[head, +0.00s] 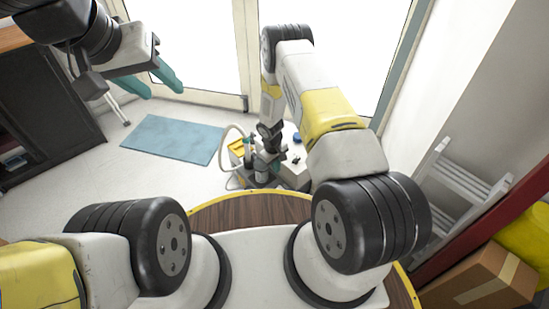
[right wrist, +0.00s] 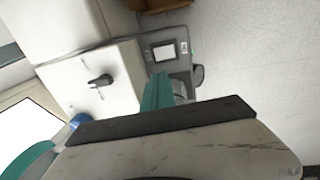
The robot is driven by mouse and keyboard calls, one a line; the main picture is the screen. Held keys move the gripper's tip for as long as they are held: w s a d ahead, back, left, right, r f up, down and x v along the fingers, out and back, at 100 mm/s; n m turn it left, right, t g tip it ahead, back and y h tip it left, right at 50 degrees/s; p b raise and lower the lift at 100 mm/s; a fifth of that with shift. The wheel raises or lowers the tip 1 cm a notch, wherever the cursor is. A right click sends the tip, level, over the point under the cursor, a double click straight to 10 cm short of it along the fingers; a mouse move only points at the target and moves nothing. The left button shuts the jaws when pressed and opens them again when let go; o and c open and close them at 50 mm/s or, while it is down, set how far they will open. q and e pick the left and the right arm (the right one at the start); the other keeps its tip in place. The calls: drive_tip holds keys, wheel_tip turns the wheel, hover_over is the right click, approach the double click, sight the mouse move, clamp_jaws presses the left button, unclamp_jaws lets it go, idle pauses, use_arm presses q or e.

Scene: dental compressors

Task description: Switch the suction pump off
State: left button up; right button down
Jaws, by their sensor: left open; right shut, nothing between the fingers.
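Contact cannot be told. My left gripper (head: 166,76) is open and empty, high at the upper left, far from the pump.
A pale hose (head: 225,145) loops beside the unit, near a yellow container (head: 237,150). A blue mat (head: 172,139) lies on open floor. A dark cabinet (head: 45,115) stands left; a ladder (head: 455,190) and cardboard box (head: 480,280) are right.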

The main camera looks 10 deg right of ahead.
sight(279, 187)
drive_tip(key=f, duration=0.4)
drive_tip(key=d+f, duration=0.1)
drive_tip(key=f, duration=0.4)
drive_tip(key=w+f, duration=0.1)
drive_tip(key=f, duration=0.3)
drive_tip(key=shift+d+f, duration=0.2)
drive_tip(key=shift+f, duration=0.2)
